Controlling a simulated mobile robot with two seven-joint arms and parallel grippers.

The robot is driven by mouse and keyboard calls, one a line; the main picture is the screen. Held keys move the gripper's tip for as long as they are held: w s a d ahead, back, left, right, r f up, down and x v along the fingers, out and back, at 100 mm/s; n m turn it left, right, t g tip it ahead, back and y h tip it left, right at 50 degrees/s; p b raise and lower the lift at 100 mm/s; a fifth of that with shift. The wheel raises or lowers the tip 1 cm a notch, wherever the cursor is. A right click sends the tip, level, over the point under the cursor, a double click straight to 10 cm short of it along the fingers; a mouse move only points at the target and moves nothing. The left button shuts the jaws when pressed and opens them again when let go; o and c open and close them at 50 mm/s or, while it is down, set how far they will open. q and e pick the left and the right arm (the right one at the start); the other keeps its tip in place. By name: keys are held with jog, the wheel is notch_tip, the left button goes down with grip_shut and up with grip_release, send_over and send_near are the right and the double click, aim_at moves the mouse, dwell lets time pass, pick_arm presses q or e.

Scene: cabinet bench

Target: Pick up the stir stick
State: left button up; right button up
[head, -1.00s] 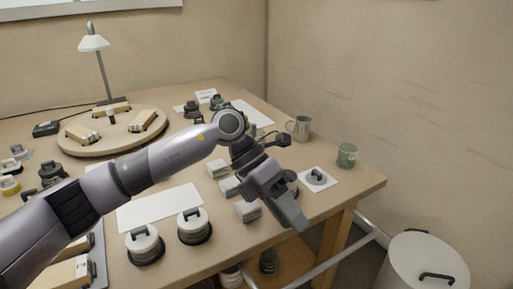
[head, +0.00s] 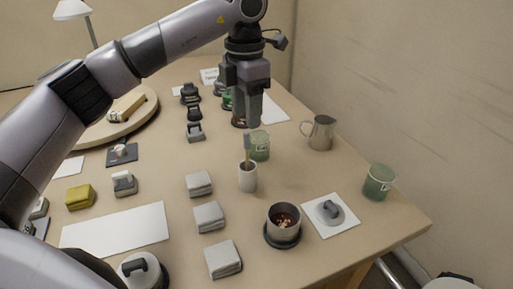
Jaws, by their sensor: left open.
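A thin stir stick (head: 247,153) stands nearly upright in a small white cup (head: 248,179) in the middle of the table in the head view. Its lower part is tan and its top looks grey. My left gripper (head: 246,122) is open and points down, with its fingertips appearing just above the top of the stick. I cannot tell the exact gap between them. The lower end of the stick is hidden inside the cup. My right gripper is not in view.
A green cup (head: 260,148) stands close behind the white cup. A metal pitcher (head: 319,133), another green cup (head: 379,182) and a pot with brown contents (head: 283,222) stand to the right. Several grey folded cloths (head: 209,217) lie in front. A round wooden board (head: 107,128) is at left.

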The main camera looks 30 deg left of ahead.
aim_at(247, 132)
pick_arm(q)
notch_tip(247, 132, down, 2)
jog(key=shift+s+f, duration=0.1)
jog(key=shift+f, duration=0.05)
notch_tip(247, 132, down, 5)
jog(key=shift+a+r+b, duration=0.1)
jog(key=shift+b, duration=0.35)
grip_shut()
